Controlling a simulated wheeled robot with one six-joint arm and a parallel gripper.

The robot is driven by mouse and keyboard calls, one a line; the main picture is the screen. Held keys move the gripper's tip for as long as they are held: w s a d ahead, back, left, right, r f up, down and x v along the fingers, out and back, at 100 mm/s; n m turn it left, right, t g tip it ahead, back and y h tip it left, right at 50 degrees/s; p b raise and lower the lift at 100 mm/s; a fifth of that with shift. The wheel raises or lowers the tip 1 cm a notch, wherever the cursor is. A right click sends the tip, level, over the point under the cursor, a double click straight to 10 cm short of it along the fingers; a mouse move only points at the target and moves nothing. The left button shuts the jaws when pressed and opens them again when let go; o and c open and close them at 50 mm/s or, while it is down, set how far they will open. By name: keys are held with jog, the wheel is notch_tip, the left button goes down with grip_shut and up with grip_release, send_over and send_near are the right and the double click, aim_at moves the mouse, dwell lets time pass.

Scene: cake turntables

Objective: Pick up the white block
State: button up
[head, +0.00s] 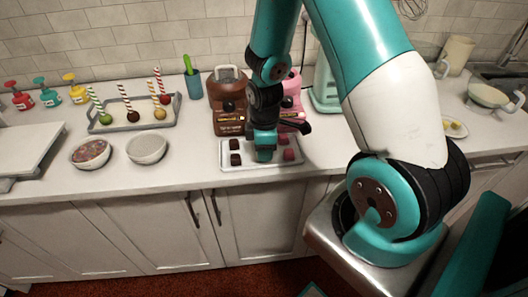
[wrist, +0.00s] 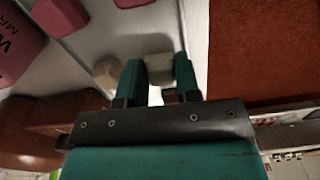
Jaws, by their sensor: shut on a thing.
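In the wrist view, my gripper (wrist: 158,80) is shut on a white block (wrist: 158,66), which sits between its two teal fingers. A second pale block (wrist: 106,72) lies just left of the fingers, close to one of them. In the head view, my gripper (head: 264,155) points down over the white tray (head: 262,167), between its brown and its dark pink blocks. The white block is hidden behind the gripper there. I cannot tell whether the held block touches the tray.
Brown blocks (head: 235,159) are left on the tray and dark pink blocks (head: 288,154) right. Brown (head: 228,107) and pink (head: 291,103) machines stand close behind. Two bowls (head: 147,148) and a tray of striped-stick treats (head: 105,126) are further left. The counter right of the tray is clear.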

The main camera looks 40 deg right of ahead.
notch_tip(320, 180, up, 19)
jog(key=shift+b, duration=0.45)
jog(key=shift+r, duration=0.1)
